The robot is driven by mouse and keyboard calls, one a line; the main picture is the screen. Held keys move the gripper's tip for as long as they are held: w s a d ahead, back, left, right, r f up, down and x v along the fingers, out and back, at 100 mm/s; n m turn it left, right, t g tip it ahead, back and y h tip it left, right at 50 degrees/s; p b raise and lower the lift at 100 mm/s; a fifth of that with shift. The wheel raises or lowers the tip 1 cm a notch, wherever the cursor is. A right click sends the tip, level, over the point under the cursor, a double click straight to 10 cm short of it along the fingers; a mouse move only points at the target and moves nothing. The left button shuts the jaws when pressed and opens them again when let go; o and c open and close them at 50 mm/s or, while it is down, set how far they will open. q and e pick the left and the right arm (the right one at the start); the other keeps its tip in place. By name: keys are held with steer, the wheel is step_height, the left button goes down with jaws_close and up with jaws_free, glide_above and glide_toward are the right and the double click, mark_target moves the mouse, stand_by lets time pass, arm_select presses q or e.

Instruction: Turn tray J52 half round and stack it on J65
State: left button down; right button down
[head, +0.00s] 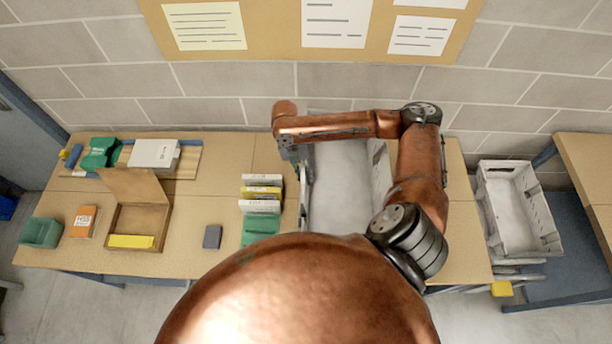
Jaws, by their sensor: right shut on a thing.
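A light grey tray (340,190) lies on the workbench, partly hidden behind my right arm. My right gripper (304,192) is at its left wall and is shut on that wall. A second grey tray (515,212), empty and open at the top, stands to the right of the bench on what look like more trays. I cannot read J52 or J65 on either tray. My left gripper is not in view.
The workbench (185,215) holds an open brown box (133,203), green bins (100,153), a white box (155,154) and a row of small boxes (262,193) just left of the gripper. Another table (590,165) stands at the right edge. A block wall with a noticeboard is behind.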

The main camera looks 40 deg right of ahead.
steer(key=shift+f, duration=0.15)
steer(key=shift+f, duration=0.55)
step_height(320, 180, down, 6)
steer(key=b, duration=0.2)
steer(key=shift+f+h+b, duration=0.15)
steer(key=shift+h+b, duration=0.15)
steer(key=shift+d, duration=0.15)
stand_by(0.5)
steer(key=shift+p, duration=0.5)
steer(key=shift+d+p, duration=0.1)
steer(key=shift+p, duration=0.35)
stand_by(0.4)
